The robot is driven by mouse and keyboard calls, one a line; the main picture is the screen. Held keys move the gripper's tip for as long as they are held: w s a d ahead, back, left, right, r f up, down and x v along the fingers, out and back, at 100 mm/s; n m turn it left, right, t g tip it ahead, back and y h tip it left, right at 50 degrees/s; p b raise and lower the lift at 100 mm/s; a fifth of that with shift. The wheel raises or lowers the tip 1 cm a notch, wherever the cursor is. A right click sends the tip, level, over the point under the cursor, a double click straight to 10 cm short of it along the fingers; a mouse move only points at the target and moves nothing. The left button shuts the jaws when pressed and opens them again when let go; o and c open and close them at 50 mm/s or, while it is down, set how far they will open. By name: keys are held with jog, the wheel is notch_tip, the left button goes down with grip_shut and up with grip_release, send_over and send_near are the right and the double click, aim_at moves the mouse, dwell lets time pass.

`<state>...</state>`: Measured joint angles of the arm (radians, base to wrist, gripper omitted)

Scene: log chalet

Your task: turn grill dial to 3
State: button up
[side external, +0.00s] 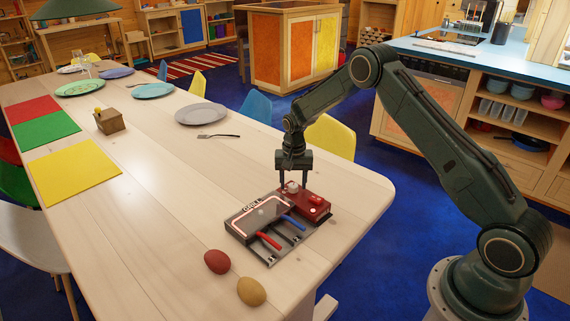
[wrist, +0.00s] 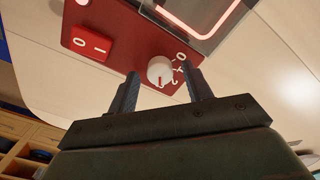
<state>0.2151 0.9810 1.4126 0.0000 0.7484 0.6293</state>
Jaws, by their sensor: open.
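The grill (side external: 262,213) lies on the wooden table, with a red control box (side external: 313,207) on its right side. The box carries a white round dial (wrist: 159,71), with printed marks beside it starting at 0; the lower ones are partly hidden by a finger. A dark line on the dial's face runs towards the bottom of the wrist view. A red rocker switch (wrist: 92,43) marked 0 and 1 sits left of the dial. My gripper (side external: 292,181) points down over the dial, open, with one finger on each side of it. I cannot tell whether they touch it.
Blue and red handled tools (side external: 292,222) lie at the grill's front. A red egg-shaped thing (side external: 217,261) and a tan one (side external: 251,291) lie near the table's front edge. A grey plate (side external: 201,114) and fork (side external: 218,136) lie behind.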

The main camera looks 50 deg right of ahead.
aim_at(293, 185)
notch_tip(293, 185, up, 14)
jog(key=shift+f, duration=0.2)
dwell(0.4)
jog(key=s+a+r+n+t, duration=0.15)
jog(key=s+a+r, duration=0.25)
jog(key=s+r, duration=0.45)
jog(key=s+a+r+n+t, duration=0.1)
jog(key=s+a+r+n, duration=0.25)
jog(key=s+r, duration=0.55)
jog(key=s+a+n+t, duration=0.1)
jog(key=s+a+n, duration=0.1)
jog(key=s, duration=0.7)
jog(key=s+a+n+t, duration=0.2)
jog(key=s, duration=0.8)
jog(key=shift+a+r+n, duration=0.15)
jog(key=shift+a+n, duration=0.05)
jog(key=shift+n, duration=0.1)
